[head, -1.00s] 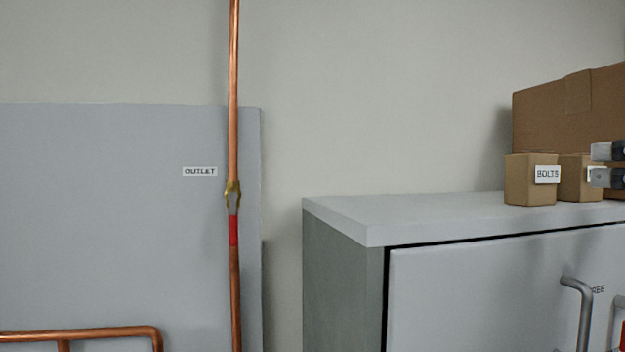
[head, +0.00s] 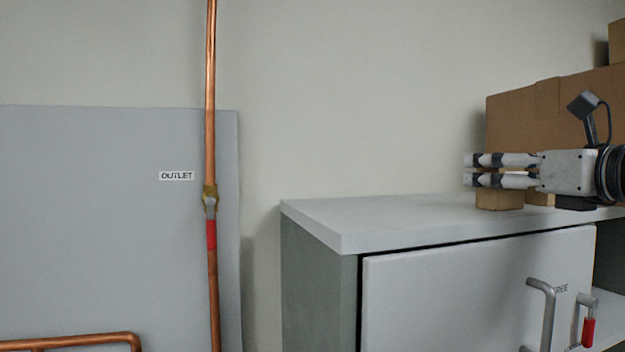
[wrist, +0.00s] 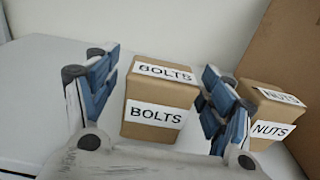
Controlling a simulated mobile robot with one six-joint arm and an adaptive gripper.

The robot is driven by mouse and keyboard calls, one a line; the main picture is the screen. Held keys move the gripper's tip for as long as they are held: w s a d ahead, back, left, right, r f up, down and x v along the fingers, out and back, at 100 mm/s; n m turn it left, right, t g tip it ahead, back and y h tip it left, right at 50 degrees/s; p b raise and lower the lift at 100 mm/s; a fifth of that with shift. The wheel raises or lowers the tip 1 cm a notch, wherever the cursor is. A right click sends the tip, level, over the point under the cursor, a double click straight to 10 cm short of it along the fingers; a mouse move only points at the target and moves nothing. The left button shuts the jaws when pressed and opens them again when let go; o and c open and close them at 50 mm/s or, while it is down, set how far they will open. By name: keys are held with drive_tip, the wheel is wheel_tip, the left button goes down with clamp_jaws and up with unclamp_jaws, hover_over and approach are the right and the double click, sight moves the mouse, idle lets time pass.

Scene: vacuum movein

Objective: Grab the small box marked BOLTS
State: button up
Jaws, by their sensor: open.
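The small brown box marked BOLTS (wrist: 160,95) stands upright on the cabinet top, with white labels on its top and front in the wrist view. My gripper (wrist: 160,100) is open, with one blue-padded finger on each side of the box. The right finger is close to the box; a wider gap shows on the left. In the head view my gripper (head: 468,172) comes in from the right and covers the upper part of the box (head: 499,200).
A similar box marked NUTS (wrist: 270,112) stands just right of my right finger. A large carton (head: 530,115) is behind. The cabinet top (head: 380,215) is clear to the left. The cabinet door has a grey handle (head: 545,310).

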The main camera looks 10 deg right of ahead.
drive_tip(key=c, duration=1.3)
drive_tip(key=shift+r, duration=0.15)
wheel_tip(320, 180, up, 20)
drive_tip(key=p, duration=0.7)
drive_tip(key=shift+p, duration=0.4)
